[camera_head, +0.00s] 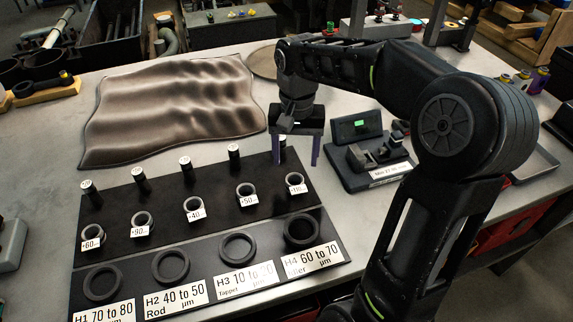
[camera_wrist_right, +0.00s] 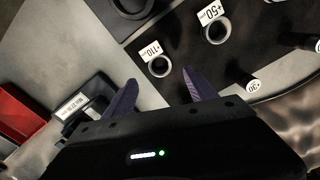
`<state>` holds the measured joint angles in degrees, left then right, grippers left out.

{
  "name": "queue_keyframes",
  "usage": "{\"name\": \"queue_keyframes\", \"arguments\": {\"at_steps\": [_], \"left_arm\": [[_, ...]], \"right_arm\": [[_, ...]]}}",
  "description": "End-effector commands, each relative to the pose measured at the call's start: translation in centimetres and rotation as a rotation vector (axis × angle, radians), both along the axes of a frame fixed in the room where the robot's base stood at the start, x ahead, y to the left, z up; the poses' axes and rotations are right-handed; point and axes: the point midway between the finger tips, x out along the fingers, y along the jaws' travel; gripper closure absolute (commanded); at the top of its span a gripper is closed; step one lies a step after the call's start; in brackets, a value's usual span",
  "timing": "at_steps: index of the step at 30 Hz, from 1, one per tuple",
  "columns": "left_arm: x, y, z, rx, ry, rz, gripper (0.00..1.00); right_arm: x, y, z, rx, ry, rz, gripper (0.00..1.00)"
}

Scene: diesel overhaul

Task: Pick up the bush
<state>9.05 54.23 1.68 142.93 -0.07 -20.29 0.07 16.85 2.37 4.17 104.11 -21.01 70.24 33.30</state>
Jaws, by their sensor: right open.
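Several small grey ring bushes stand in a row on the black board (camera_head: 205,222). Their tags read about 60 (camera_head: 92,231), 90 (camera_head: 142,219), 40 (camera_head: 193,204), 50 (camera_head: 246,189) and 110 (camera_head: 295,179). My right gripper (camera_head: 298,160) points down, open and empty, above the board's far right part, near the 110 bush. In the right wrist view the 110 bush (camera_wrist_right: 160,67) shows just beyond the gap between the purple fingers (camera_wrist_right: 160,79), apart from them. The 50 bush (camera_wrist_right: 217,30) lies farther off to the right. My left gripper is out of view.
Black pegs with white tops (camera_head: 187,168) stand behind the bushes. Larger dark rings (camera_head: 238,247) lie in front, by labels H1 to H4. A brown cloth (camera_head: 180,105) lies behind the board. A black gauge stand (camera_head: 368,160) is close right of my gripper.

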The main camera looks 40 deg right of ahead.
Motion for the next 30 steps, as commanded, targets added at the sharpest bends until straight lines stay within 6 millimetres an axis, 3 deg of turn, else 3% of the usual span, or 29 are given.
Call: {"name": "queue_keyframes", "arguments": {"at_steps": [10, 18, 30], "left_arm": [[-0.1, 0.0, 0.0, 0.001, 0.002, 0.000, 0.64], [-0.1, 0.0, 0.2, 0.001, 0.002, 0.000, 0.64], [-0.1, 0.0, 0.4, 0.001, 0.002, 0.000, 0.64]], "right_arm": [[0.0, 0.0, -0.1, 0.000, 0.000, 0.000, 0.35], [0.0, 0.0, -2.4, 0.000, 0.001, 0.000, 0.35], [-0.1, 0.0, -3.1, 0.000, 0.002, 0.000, 0.35]]}}
